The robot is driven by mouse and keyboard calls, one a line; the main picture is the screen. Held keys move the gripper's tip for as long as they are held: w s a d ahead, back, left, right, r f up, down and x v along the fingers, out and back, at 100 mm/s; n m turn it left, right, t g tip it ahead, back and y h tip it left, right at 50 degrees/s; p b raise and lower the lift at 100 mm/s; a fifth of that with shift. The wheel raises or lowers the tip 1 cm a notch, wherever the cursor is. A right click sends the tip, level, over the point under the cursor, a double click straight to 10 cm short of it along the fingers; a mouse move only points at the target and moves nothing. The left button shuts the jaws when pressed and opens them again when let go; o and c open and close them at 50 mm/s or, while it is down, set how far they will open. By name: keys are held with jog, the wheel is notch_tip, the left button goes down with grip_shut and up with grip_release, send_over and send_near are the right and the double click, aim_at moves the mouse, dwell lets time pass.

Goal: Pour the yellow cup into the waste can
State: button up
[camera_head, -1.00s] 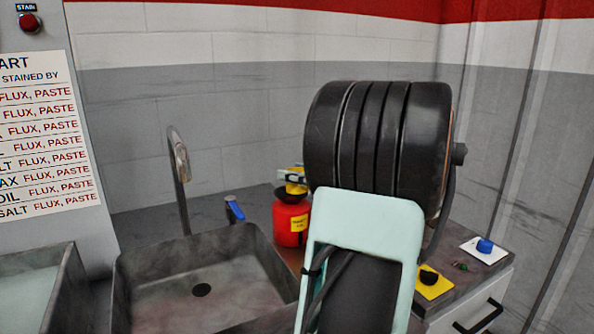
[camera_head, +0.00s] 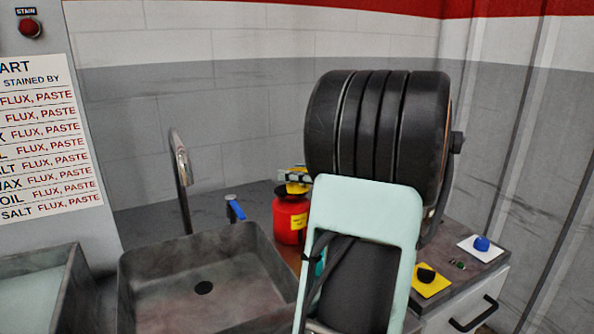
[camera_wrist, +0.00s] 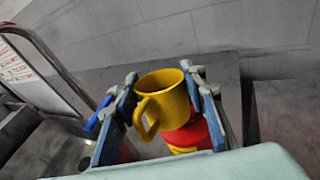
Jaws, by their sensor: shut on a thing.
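The yellow cup (camera_wrist: 165,98) is held between the two blue-grey fingers of my gripper (camera_wrist: 168,95) in the wrist view. Its rim and handle show, and I cannot see its contents. In the head view the cup (camera_head: 297,187) is a small yellow patch above the waste can, partly covered by a finger. The waste can (camera_head: 290,221) is red with a yellow label and stands on the counter right of the sink. In the wrist view the can (camera_wrist: 188,136) shows behind and below the cup. The can's opening is mostly hidden, and I cannot tell the cup's exact tilt.
A grey sink (camera_head: 205,285) with a tall faucet (camera_head: 181,172) and a blue-handled tap (camera_head: 235,209) lies to the left. My arm hides the middle of the counter.

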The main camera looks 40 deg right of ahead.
jog(key=shift+g+p, duration=0.5)
jog(key=shift+p, duration=0.6)
jog(key=shift+w+r+m+g+y+p, duration=0.2)
jog(key=shift+g+p, duration=0.55)
jog(key=shift+p, duration=1.8)
jog(key=shift+s+r+m+g+p, duration=0.1)
jog(key=shift+r+m+g+p, duration=0.45)
jog(key=shift+p, duration=2.05)
jog(key=shift+w+f+m+g+y+p, duration=0.1)
jog(key=shift+g+p, duration=0.9)
jog(key=shift+p, duration=1.55)
